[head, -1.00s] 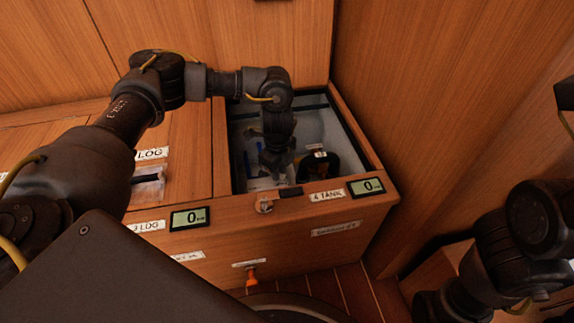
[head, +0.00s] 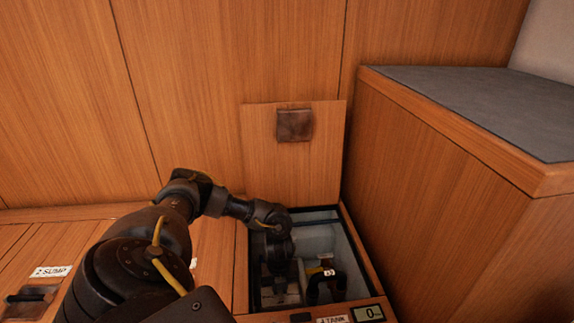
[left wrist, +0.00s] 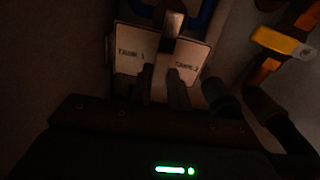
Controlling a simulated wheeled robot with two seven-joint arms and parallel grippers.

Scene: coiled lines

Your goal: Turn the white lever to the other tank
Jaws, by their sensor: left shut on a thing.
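My left gripper (head: 281,284) reaches down into the open compartment marked 4 TANK. In the left wrist view its two fingers (left wrist: 171,86) are shut on the lever (left wrist: 171,45), a pale narrow piece standing out in front of a plate. The plate (left wrist: 130,62) is pale and carries two small labels, one on each side of the lever; they look like TANK 1 and TANK 2. The light is dim and the grip itself is partly hidden. In the head view the gripper hides the lever. My right gripper is out of view.
A dark bent hose (head: 338,281) and a yellow-tagged part (left wrist: 280,41) stand right of the gripper. The raised lid (head: 270,170) leans behind the opening. A tall wooden cabinet (head: 430,190) closes off the right.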

